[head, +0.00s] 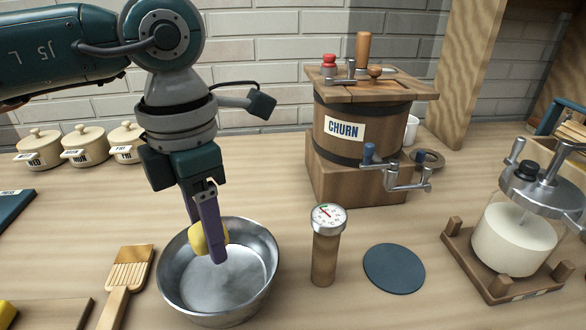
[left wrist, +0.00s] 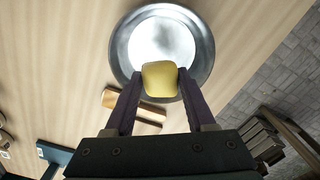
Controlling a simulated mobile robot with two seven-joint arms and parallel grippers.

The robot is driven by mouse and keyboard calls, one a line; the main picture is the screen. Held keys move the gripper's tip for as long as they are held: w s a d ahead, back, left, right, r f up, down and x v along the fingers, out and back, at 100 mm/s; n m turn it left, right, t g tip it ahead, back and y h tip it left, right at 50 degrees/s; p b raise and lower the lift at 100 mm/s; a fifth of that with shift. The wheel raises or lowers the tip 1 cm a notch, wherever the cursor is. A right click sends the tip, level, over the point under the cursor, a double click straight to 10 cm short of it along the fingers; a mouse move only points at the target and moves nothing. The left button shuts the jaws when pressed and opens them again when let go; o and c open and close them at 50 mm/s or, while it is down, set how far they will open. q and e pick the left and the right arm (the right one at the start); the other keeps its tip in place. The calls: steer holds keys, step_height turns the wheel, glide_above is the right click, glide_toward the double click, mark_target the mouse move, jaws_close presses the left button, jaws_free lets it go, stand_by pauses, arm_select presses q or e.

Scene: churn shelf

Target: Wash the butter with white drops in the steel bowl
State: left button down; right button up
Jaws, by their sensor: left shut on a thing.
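The steel bowl (head: 262,285) stands on the wooden counter at front centre; it also shows in the left wrist view (left wrist: 202,50). My left gripper (head: 209,245) points down over the bowl, its purple fingers shut on a yellow lump of butter (head: 196,238). In the left wrist view the butter (left wrist: 160,80) sits between the two fingertips, over the near part of the bowl. I cannot tell whether it touches the bowl's floor. No white drops can be made out on the butter. The right gripper is not in view.
A dial thermometer (head: 327,222) stands just right of the bowl, beside a dark round mat (head: 394,269). A wooden paddle (head: 127,275) lies left. The wooden churn (head: 340,155) stands behind, and a glass jar churn (head: 515,235) at right. Lidded pots (head: 83,146) line the back left.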

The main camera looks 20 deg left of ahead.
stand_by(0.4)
arm_select(q)
step_height(320, 180, up, 4)
steer(key=p, duration=0.3)
stand_by(0.6)
